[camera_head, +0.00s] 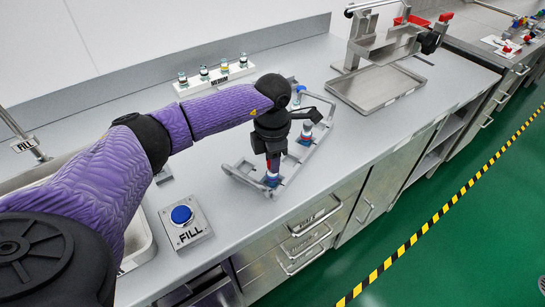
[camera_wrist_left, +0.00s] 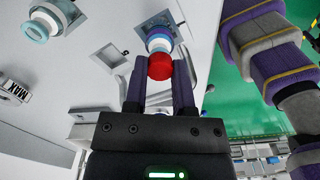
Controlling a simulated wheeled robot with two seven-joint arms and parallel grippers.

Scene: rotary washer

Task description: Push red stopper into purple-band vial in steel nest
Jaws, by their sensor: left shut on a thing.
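My left gripper (camera_head: 272,168) points down at the near end of a grey curved frame (camera_head: 240,176) on the counter. In the left wrist view its two fingers (camera_wrist_left: 160,82) are shut on a red stopper (camera_wrist_left: 160,67). The stopper is in line with the top of a vial (camera_wrist_left: 158,42) with blue and purplish bands, and seems to touch it. That vial stands in a square metal nest (camera_wrist_left: 153,20). I cannot tell how deep the stopper sits. The vial shows partly under the gripper in the head view (camera_head: 270,182). My right gripper is not in view.
A second vial (camera_head: 306,132) stands farther along the frame. A rack labelled MEDIUM (camera_head: 217,80) holds several vials behind. A blue FILL button (camera_head: 181,214) sits front left. A steel tray stand (camera_head: 373,88) is at the back right. The counter's front edge is close.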

